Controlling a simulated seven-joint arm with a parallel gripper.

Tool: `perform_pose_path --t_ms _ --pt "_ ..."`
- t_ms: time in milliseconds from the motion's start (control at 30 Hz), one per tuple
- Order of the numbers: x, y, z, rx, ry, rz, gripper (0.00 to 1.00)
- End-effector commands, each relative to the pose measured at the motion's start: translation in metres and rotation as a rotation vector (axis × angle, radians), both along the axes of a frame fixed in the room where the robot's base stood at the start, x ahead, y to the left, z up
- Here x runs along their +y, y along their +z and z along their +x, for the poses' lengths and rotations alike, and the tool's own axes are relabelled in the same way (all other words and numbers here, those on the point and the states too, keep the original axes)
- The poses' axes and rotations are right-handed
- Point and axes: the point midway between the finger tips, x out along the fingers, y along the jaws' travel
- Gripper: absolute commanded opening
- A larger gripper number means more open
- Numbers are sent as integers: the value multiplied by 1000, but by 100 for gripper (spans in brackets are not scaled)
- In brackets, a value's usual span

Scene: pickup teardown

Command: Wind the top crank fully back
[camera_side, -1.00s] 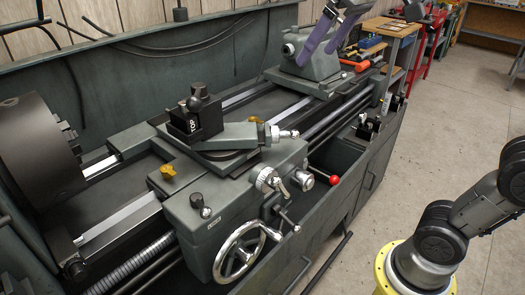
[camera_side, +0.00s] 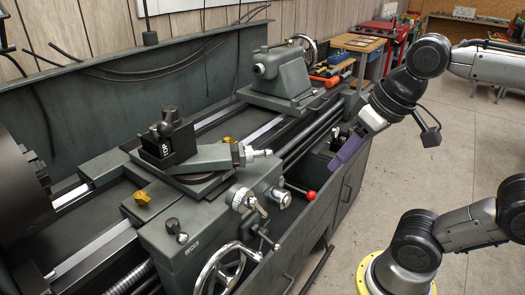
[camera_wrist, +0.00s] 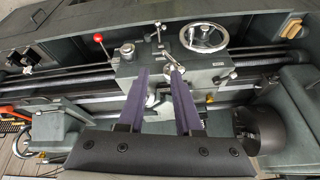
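The top crank (camera_side: 258,153) is a small silver handle at the right end of the top slide (camera_side: 215,158), beside the dark tool post (camera_side: 168,142). My gripper (camera_side: 350,148) has purple fingers and hangs in front of the lathe, to the right of the crank and apart from it. In the wrist view the two fingers of my gripper (camera_wrist: 158,72) stand well apart with nothing clamped. A pale metal piece shows between them there, partly hidden; I cannot tell surely that it is the top crank.
Below the top slide are a silver front crank (camera_side: 246,201), a large handwheel (camera_side: 222,268) and a red-knobbed lever (camera_side: 310,195). The tailstock (camera_side: 280,74) stands behind. A chuck (camera_side: 20,185) is at the left. The floor right of the lathe is open.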

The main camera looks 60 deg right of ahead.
Motion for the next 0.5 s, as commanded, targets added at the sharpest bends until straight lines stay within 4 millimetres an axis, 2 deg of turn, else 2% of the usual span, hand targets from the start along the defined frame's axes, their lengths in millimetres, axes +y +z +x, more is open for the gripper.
perform_pose_path --t_ms 33,167,300,400,500 --pt "-2 17 12 17 -42 13 23" --pt "-10 55 43 70 -160 46 0" --pt "-22 87 86 136 -288 74 0" --pt "-34 100 119 184 -374 89 0" --pt "-48 105 153 229 -448 98 0"
